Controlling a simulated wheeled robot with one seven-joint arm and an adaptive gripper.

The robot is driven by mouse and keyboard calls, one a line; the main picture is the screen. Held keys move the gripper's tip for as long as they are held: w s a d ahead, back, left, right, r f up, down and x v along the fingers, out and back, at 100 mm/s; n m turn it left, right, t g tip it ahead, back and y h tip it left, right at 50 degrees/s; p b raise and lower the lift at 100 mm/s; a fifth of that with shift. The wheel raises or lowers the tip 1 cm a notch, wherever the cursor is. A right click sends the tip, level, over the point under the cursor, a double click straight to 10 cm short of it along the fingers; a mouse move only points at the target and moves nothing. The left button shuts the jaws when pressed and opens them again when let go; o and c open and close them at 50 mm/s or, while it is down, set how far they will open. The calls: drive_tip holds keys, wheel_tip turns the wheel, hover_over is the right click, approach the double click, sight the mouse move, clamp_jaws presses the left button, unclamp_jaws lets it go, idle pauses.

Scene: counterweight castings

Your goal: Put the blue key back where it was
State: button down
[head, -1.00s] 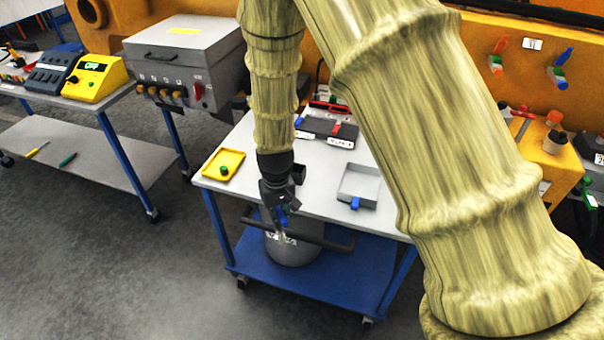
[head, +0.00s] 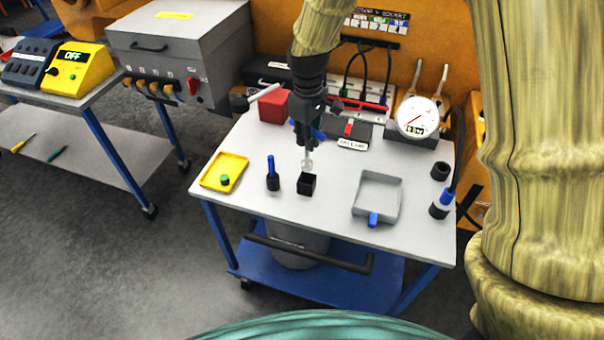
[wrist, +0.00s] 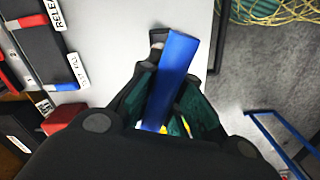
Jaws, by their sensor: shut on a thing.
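My gripper (head: 305,146) is above the middle of the white table. It is shut on the blue key, whose blue bar (wrist: 175,72) stands between the dark green fingers in the wrist view. In the head view, part of the blue (head: 319,134) shows beside the fingers. A pale tip (head: 308,163) points down just above a small black block (head: 306,184); whether they touch I cannot tell. A black post with an upright blue handle (head: 271,166) stands to the left of the block. A grey tray (head: 379,176) with a blue tab (head: 373,219) lies to the right.
A yellow tray (head: 238,164) with a green knob lies at the left. A red block (head: 272,106), labelled panel (head: 354,143) and round gauge (head: 417,117) stand behind. Black cylinders (head: 440,170) stand at the right edge. The left bench has a yellow box (head: 81,70) reading OFF.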

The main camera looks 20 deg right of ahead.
sight(308, 163)
drive_tip(key=shift+w+f, duration=0.1)
drive_tip(key=shift+w, duration=0.1)
drive_tip(key=shift+a+f+p, duration=0.1)
drive_tip(key=shift+f+p, duration=0.2)
drive_tip(key=shift+s+f+p, duration=0.55)
drive_tip(key=shift+s+f, duration=0.35)
drive_tip(key=shift+f, duration=0.25)
drive_tip(key=shift+w+f, duration=0.3)
drive_tip(key=shift+f, duration=0.25)
drive_tip(key=shift+w+f, duration=0.3)
drive_tip(key=shift+f, duration=0.25)
drive_tip(key=shift+w+f, duration=0.15)
drive_tip(key=shift+f, duration=0.05)
drive_tip(key=shift+s+f+p, duration=0.4)
drive_tip(key=shift+p, duration=0.1)
drive_tip(key=shift+w+f+p, duration=0.15)
drive_tip(key=shift+f+p, duration=0.1)
drive_tip(key=shift+f, duration=0.5)
drive_tip(key=shift+w+f+p, duration=0.1)
drive_tip(key=shift+f+p, duration=0.1)
drive_tip(key=shift+f, duration=0.5)
drive_tip(key=shift+s, duration=0.2)
